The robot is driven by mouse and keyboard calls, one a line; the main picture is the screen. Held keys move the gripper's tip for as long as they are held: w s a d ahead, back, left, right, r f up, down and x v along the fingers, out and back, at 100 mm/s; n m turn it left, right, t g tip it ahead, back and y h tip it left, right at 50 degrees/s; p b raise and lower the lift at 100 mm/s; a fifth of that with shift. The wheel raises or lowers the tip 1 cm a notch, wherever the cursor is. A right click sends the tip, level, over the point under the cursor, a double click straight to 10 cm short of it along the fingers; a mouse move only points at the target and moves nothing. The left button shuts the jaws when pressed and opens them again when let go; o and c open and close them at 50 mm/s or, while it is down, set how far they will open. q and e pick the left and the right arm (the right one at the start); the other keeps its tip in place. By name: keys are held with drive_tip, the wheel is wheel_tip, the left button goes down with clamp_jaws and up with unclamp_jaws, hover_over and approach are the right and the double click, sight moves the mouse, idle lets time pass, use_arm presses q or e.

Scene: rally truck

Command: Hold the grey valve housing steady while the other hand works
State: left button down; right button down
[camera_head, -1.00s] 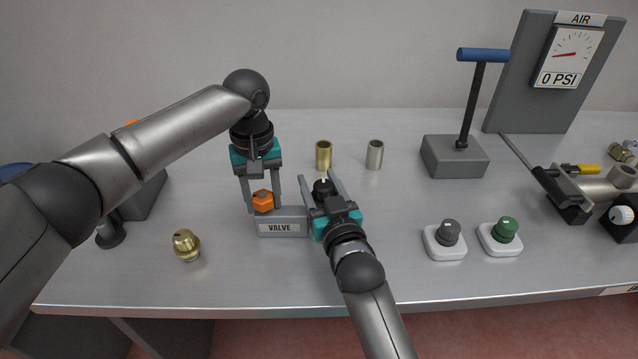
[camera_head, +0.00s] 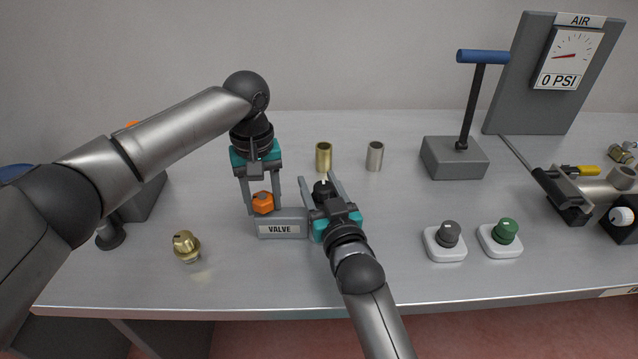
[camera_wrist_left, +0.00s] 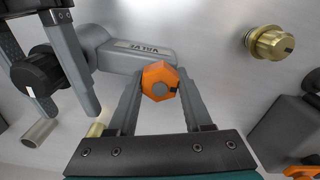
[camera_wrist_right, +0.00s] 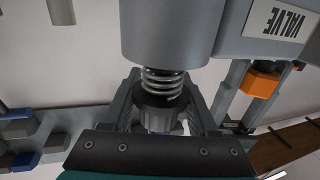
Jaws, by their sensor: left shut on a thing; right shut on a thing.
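The grey valve housing (camera_head: 290,214), labelled VALVE, rests on the bench in the head view. An orange hex cap (camera_head: 263,202) is at its left end. My left gripper (camera_wrist_left: 158,76) comes from behind, shut with a finger on each side of the orange cap. My right gripper (camera_wrist_right: 160,98) comes from the front at the housing's right end. It is shut on a dark ribbed cap (camera_wrist_right: 158,112). A coil spring (camera_wrist_right: 162,84) shows between this cap and the housing's round grey end. The fingertips partly hide the cap.
A brass fitting (camera_head: 186,246) lies front left. A brass sleeve (camera_head: 323,157) and a steel sleeve (camera_head: 375,156) stand behind. To the right are a blue-handled lever (camera_head: 470,105), grey (camera_head: 447,234) and green (camera_head: 505,231) knobs, and a gauge (camera_head: 568,57) at 0 PSI.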

drive_tip(key=shift+f, duration=0.5)
drive_tip(key=c, duration=0.6)
unclamp_jaws()
drive_tip(key=o, duration=0.5)
drive_tip(key=shift+f, duration=0.2)
drive_tip(key=shift+s+f, duration=0.1)
drive_tip(key=shift+s+d, duration=0.1)
drive_tip(key=shift+s, duration=0.1)
drive_tip(key=v, duration=1)
drive_tip(key=shift+s+d+r, duration=0.15)
drive_tip(key=shift+s+r, duration=0.15)
drive_tip(key=shift+s, duration=0.35)
